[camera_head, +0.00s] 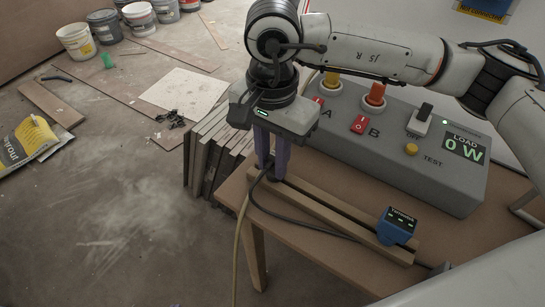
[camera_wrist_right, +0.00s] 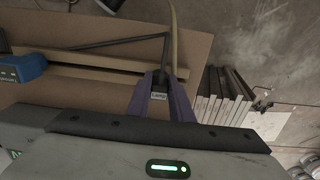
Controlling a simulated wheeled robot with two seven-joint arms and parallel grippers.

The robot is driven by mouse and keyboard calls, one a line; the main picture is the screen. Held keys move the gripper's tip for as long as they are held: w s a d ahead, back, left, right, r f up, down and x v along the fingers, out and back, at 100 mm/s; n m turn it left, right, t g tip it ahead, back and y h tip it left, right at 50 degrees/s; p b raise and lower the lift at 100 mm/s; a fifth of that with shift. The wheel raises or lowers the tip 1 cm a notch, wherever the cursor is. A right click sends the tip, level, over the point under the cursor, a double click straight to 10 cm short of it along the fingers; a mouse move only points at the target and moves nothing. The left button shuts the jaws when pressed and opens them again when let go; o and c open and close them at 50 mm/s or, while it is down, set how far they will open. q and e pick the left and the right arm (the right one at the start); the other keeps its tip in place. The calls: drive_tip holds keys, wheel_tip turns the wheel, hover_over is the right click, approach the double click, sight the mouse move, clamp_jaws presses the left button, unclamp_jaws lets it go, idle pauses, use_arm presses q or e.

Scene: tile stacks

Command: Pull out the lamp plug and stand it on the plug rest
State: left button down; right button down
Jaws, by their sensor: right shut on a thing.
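My right gripper (camera_head: 273,166) points down at the left end of the wooden plug rest (camera_head: 325,209), a slotted rail on the bench. In the right wrist view, its purple fingers (camera_wrist_right: 160,88) are shut on a dark plug (camera_wrist_right: 159,78) with a small white label that seems to read "Lamp". A dark cord and a tan cord run from near the plug. The plug is at or just over the rest; I cannot tell if it touches. In the head view the fingers mostly hide the plug. My left gripper is not in view.
A grey power box (camera_head: 400,150) with outlets A and B, red switches and a display reading 0 W stands behind the rest. A blue adapter (camera_head: 397,226) sits at the rest's right end. Several stacked boards (camera_head: 214,150) lean left of the bench (camera_head: 310,263).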

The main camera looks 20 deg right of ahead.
drive_tip(key=c, duration=1.5)
unclamp_jaws()
drive_tip(key=shift+r, duration=0.1)
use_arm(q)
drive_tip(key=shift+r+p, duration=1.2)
use_arm(e)
drive_tip(key=shift+r, duration=2.9)
drive_tip(key=shift+w+r, duration=0.1)
drive_tip(key=shift+r, duration=0.6)
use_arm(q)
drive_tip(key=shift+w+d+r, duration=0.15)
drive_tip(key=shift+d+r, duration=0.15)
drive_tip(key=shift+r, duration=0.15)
use_arm(e)
drive_tip(key=shift+s+r, duration=0.2)
drive_tip(key=shift+r, duration=4.2)
